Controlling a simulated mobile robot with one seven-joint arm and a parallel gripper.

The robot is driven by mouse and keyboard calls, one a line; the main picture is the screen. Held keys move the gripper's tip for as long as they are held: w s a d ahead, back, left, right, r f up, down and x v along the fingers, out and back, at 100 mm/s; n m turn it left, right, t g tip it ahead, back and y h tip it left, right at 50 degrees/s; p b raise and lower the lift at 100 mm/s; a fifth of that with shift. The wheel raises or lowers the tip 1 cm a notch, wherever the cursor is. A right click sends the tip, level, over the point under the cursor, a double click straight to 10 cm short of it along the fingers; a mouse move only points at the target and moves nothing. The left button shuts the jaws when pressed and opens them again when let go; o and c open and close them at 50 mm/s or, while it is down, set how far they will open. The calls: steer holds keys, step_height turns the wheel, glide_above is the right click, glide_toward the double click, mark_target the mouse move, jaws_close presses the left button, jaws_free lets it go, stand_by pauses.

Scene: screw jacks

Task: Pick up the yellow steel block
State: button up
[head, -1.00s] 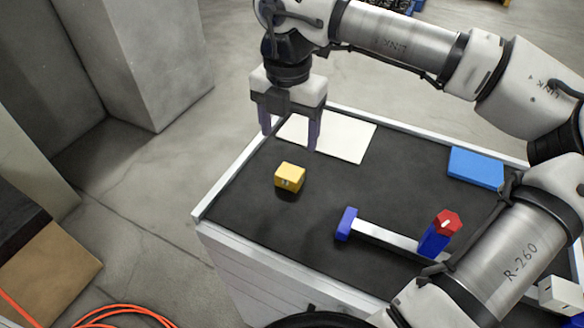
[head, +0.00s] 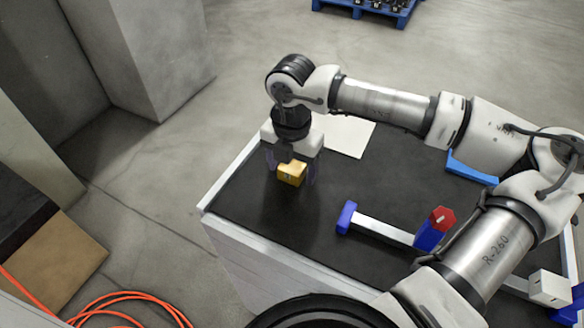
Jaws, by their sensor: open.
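The yellow steel block (head: 291,174) rests on the black top of the work table (head: 262,218), near its left side. My gripper (head: 291,175) points down over the block, with its purple-grey fingers apart, one on each side of it in this view. The fingers are open. Whether either finger touches the block cannot be told. The gripper body hides the space above and behind the block.
A white sheet (head: 350,138) lies behind the gripper. A blue-and-white bar piece (head: 380,231) with a red-topped blue post (head: 436,226) lies to the right. A blue plate (head: 470,168) is partly hidden by my arm. The table's front left is clear.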

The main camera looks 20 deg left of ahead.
steer(key=c, duration=1.4)
steer(key=shift+r, duration=0.2)
